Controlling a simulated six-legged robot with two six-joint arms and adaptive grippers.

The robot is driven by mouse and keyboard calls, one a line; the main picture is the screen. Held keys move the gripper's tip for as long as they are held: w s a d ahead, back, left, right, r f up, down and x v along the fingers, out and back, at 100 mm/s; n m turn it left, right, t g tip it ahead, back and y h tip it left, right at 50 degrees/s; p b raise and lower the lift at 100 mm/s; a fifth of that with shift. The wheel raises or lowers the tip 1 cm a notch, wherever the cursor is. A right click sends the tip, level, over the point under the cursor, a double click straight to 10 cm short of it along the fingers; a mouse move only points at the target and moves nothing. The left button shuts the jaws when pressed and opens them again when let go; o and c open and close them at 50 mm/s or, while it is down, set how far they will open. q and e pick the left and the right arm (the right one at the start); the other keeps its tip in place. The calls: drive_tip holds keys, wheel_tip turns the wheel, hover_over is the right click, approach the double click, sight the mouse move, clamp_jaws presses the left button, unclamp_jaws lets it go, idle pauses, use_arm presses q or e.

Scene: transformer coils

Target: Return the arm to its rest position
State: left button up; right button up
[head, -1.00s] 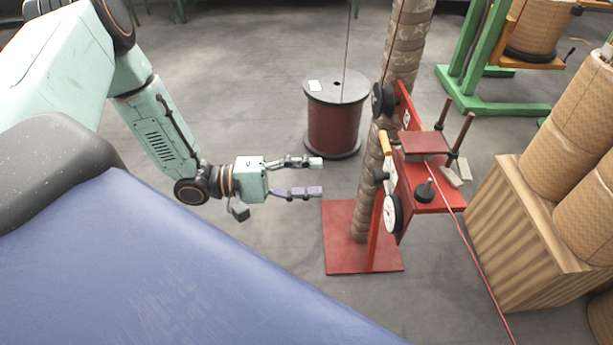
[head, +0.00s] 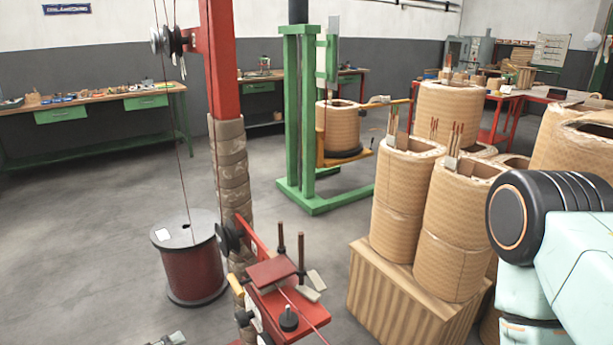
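Only a fingertip of my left gripper (head: 172,339) shows at the bottom edge of the head view, left of the red winding stand. The rest of that gripper and its arm are below the frame, so its opening is hidden. Nothing is seen touching the tip. Part of my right arm (head: 545,235), pale green with a black joint, is at the right edge, in front of the wound coils. My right gripper is out of view.
The red winding stand (head: 272,273) and the dark red wire spool (head: 192,268) stand close to the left gripper. Tall coils (head: 398,205) stand on a wooden block (head: 400,295) at right. A green stand (head: 300,120) is behind. The floor (head: 90,240) at left is clear.

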use_arm(q)
wheel_tip(320, 180, down, 7)
drive_tip(key=s+d+m+g+y, duration=0.1)
drive_tip(key=s+d+g+y, duration=0.1)
drive_tip(key=s+y, duration=0.15)
drive_tip(key=s+f+m+g+y, duration=0.1)
drive_tip(key=s+g+y, duration=0.1)
drive_tip(key=s, duration=0.5)
drive_tip(key=s+d+f+m+g+y, duration=0.1)
drive_tip(key=s+g, duration=0.3)
drive_tip(key=s, duration=0.4)
drive_tip(key=s+f+m+g+y, duration=0.3)
drive_tip(key=s+y, duration=0.1)
drive_tip(key=s, duration=0.3)
drive_tip(key=shift+s+d+g, duration=0.25)
drive_tip(key=shift+s+g, duration=0.05)
drive_tip(key=shift+o, duration=0.3)
drive_tip(key=shift+f, duration=0.1)
